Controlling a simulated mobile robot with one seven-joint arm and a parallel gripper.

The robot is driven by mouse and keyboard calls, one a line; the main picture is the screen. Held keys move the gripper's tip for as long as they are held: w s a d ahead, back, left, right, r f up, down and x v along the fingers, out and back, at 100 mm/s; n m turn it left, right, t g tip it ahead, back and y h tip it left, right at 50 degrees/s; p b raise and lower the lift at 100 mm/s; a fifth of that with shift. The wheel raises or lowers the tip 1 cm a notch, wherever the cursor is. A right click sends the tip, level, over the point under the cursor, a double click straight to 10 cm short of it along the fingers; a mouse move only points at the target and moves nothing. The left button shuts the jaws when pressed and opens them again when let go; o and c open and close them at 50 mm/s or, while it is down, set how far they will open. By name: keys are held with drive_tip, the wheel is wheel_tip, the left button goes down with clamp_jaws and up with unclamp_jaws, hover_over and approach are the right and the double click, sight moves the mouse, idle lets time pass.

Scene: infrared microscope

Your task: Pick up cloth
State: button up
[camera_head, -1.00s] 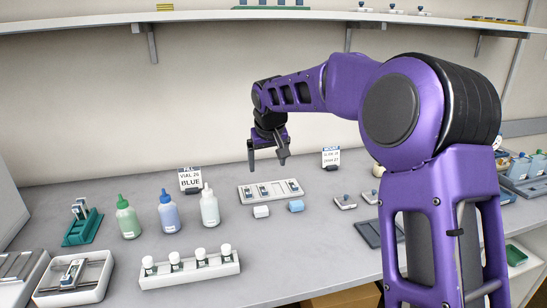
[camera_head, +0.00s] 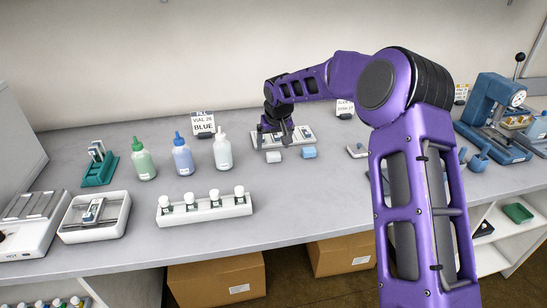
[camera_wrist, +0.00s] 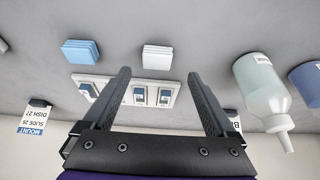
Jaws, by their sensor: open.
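Two small folded, layered cloth-like stacks lie on the grey bench. One is white (camera_head: 274,156) and one is light blue (camera_head: 308,152), to its right. In the wrist view the white stack (camera_wrist: 157,57) lies just beyond the gap between my fingertips, and the blue stack (camera_wrist: 80,52) is to the left, outside the fingers. My gripper (camera_head: 274,140) is open and empty, above the bench by the slide tray. It also shows in the wrist view (camera_wrist: 158,74), touching neither stack.
A white slide tray (camera_head: 261,133) lies behind the stacks, under my fingers. A clear bottle (camera_head: 222,150), a blue bottle (camera_head: 183,157) and a green bottle (camera_head: 143,161) stand left. A white vial rack (camera_head: 205,211) is in front. Bare bench lies in front of the stacks.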

sight(273, 154)
drive_tip(key=x, duration=0.4)
drive_tip(key=shift+d+f, duration=0.2)
drive_tip(key=shift+f, duration=0.25)
drive_tip(key=c, duration=1.4)
